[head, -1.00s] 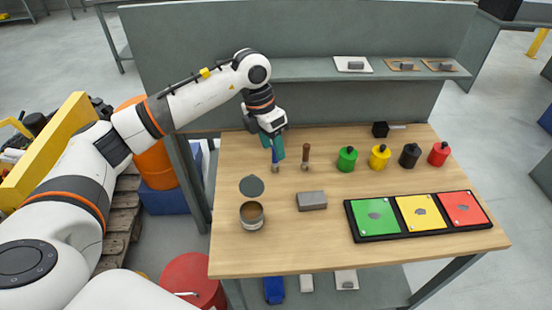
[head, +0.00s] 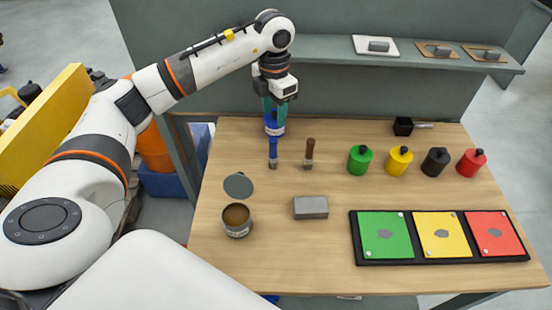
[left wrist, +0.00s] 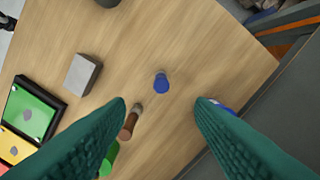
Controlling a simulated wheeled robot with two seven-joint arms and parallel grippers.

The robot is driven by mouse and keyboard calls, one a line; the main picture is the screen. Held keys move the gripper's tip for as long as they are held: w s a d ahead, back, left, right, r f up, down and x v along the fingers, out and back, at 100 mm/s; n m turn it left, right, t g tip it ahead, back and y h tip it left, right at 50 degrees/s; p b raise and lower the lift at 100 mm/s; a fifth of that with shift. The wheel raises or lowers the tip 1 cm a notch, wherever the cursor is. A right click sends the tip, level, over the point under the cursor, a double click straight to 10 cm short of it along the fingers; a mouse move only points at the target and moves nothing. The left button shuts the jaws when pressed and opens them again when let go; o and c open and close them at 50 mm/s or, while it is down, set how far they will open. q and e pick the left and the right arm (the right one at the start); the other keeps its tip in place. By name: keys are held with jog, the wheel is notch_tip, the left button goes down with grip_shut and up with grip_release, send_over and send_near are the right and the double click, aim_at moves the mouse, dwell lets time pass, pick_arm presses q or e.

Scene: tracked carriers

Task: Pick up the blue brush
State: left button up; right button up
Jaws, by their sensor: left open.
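The blue brush (head: 273,152) stands upright on the wooden table, handle up. In the left wrist view the blue brush (left wrist: 161,84) shows from above as a short blue end, between and just beyond the two fingertips. My left gripper (head: 274,106) hangs pointing down, open and empty, above and behind the brush in the head view. Its teal fingers (left wrist: 160,104) are spread wide in the wrist view. A brown-handled brush (head: 309,153) stands just right of the blue one. My right gripper is not in view.
A blue container with a white label (head: 274,127) stands behind the blue brush, partly hidden by my gripper. An open can (head: 237,220), a dark round lid (head: 238,185) and a grey block (head: 311,207) lie nearer. Several coloured canisters and a three-colour tray (head: 357,252) are at right.

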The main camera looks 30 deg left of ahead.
aim_at(274, 152)
pick_arm(q)
jog(key=f+b, duration=0.1)
jog(key=f, duration=0.2)
jog(key=shift+w+b, duration=0.2)
jog(key=shift+b, duration=0.2)
jog(key=shift+f, duration=0.6)
notch_tip(274, 152, down, 5)
jog(key=shift+p, duration=0.55)
jog(key=shift+s+a+f+p, duration=0.1)
jog(key=shift+f+p, duration=0.35)
jog(key=shift+f, duration=1.05)
jog(key=shift+s+f+p, duration=0.1)
jog(key=shift+f+p, duration=0.3)
jog(key=shift+f, duration=1.1)
grip_shut()
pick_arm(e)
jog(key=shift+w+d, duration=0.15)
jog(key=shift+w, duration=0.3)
